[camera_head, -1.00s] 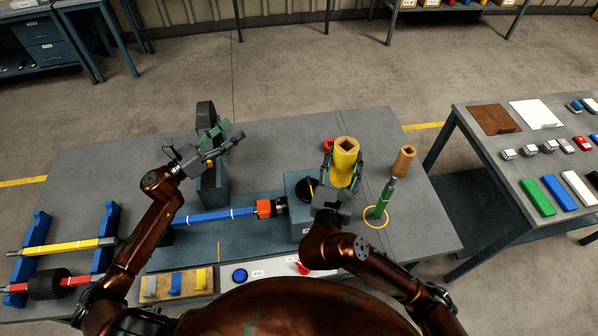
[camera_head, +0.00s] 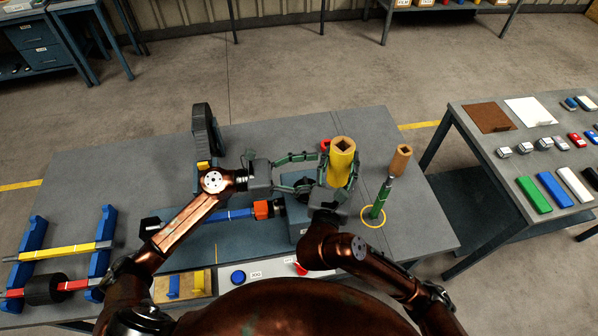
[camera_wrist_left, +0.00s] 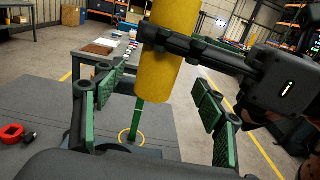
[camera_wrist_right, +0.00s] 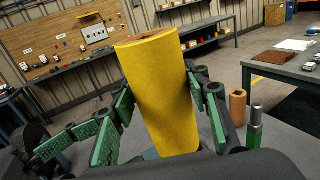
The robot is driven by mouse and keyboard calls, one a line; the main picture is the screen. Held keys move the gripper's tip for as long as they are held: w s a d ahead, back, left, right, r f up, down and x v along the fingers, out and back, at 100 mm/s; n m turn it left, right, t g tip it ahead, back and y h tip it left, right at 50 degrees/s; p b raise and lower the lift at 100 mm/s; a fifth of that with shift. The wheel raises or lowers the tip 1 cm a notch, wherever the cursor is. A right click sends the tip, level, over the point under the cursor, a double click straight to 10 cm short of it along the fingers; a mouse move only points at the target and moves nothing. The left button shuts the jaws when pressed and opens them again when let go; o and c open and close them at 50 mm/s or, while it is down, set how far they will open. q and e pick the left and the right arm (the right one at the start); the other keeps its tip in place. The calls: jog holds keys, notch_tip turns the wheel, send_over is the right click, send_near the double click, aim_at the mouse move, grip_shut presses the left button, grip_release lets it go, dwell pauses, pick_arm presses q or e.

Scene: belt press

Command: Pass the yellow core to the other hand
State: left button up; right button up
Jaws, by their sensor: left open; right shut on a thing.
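The yellow core (camera_head: 341,160) is a thick upright cylinder with a square hole in its top. My right gripper (camera_head: 338,182) is shut on it and holds it above the table; the core also stands between the green pads in the right wrist view (camera_wrist_right: 160,95). My left gripper (camera_head: 312,170) is open and just left of the core, its fingers pointing at it. In the left wrist view the core (camera_wrist_left: 167,70) is ahead between the open fingers, with a dark finger of the right gripper across it. I cannot tell whether the left pads touch it.
A blue bar (camera_head: 228,215) with an orange end lies below my left arm. A red ring (camera_wrist_left: 12,133) lies on the table. A side table (camera_head: 470,130) stands at right.

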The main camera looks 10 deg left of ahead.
aim_at(339, 168)
pick_arm(q)
jog(key=x, duration=0.7)
jog(key=shift+w+d, duration=0.1)
jog(key=shift+d, duration=0.1)
jog(key=shift+c, duration=0.5)
jog(key=c, duration=1.3)
jog(key=shift+c, duration=0.6)
pick_arm(e)
jog(key=o, duration=1.5)
jog(key=shift+s, duration=0.1)
